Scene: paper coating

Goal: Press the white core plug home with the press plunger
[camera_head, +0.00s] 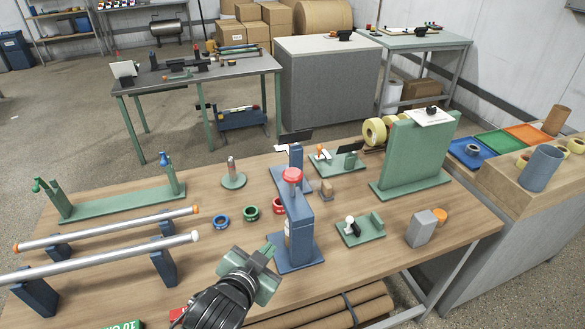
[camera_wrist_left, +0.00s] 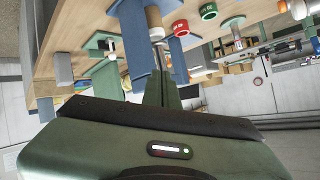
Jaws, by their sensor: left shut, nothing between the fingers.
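My left gripper (camera_head: 269,254) is shut and empty, in front of and to the left of the press, apart from the red knob. In the left wrist view, the gripper's green fingers (camera_wrist_left: 162,85) are together and point toward the press. A white piece, seemingly the core plug (camera_wrist_left: 156,34), shows by a tan core (camera_wrist_left: 153,16), with a silver rod, seemingly the plunger (camera_wrist_left: 160,53), beside it. Whether they touch is unclear.
Blue (camera_head: 221,222), green (camera_head: 250,213) and red (camera_head: 279,205) rings lie left of the press. Two long rods (camera_head: 110,258) rest on blue supports at the left. A green fixture with a white knob (camera_head: 350,220) and a grey block (camera_head: 422,229) stand to the right.

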